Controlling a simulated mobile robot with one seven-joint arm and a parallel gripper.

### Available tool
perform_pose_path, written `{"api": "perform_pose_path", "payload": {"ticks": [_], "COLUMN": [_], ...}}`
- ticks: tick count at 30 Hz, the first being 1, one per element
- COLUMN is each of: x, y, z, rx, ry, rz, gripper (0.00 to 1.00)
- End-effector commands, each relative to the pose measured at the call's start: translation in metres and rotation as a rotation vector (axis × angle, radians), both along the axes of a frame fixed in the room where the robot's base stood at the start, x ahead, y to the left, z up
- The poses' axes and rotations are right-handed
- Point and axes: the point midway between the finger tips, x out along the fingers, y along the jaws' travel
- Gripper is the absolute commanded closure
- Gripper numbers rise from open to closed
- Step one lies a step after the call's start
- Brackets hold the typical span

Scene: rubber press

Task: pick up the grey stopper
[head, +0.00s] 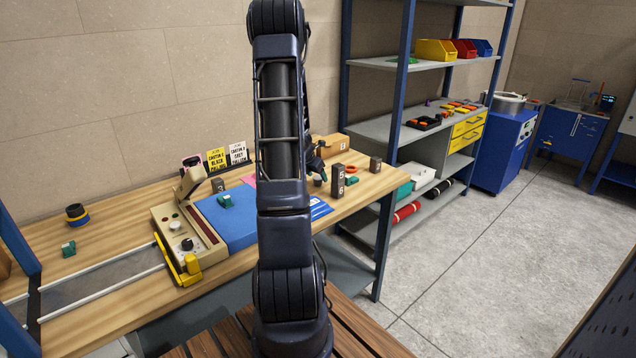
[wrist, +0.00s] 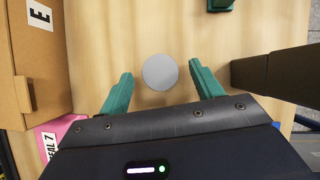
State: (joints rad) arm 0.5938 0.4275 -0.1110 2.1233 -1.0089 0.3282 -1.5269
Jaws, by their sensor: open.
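The grey stopper (wrist: 160,72) shows from above in the wrist view as a plain round disc on the wooden bench. My gripper (wrist: 161,80) is open, with one green finger on each side of the stopper and a gap on both sides. Neither finger appears to touch it. How high the fingertips are above the bench is hard to tell. In the head view the stopper (head: 317,181) is small, at the right part of the bench, close to my gripper (head: 323,172), and partly hard to make out.
A cardboard box (wrist: 14,70) stands left of the stopper and a dark block (wrist: 275,72) right of it. A green item (wrist: 220,4) lies beyond. In the head view, a blue press bed (head: 226,219) and an orange ring (head: 350,168) are on the bench.

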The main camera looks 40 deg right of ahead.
Motion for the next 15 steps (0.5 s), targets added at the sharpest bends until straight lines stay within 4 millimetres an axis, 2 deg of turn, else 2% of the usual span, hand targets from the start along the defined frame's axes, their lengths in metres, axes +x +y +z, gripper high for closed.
{"api": "perform_pose_path", "payload": {"ticks": [1,6,15], "x": [0.0,0.002,0.003], "y": [-0.002,-0.01,-0.012], "z": [-0.008,-0.02,-0.023], "rx": [0.001,0.0,0.0], "ry": [0.004,0.001,0.0], "rz": [0.002,0.0,-0.001], "gripper": [0.35,0.35,0.35]}}
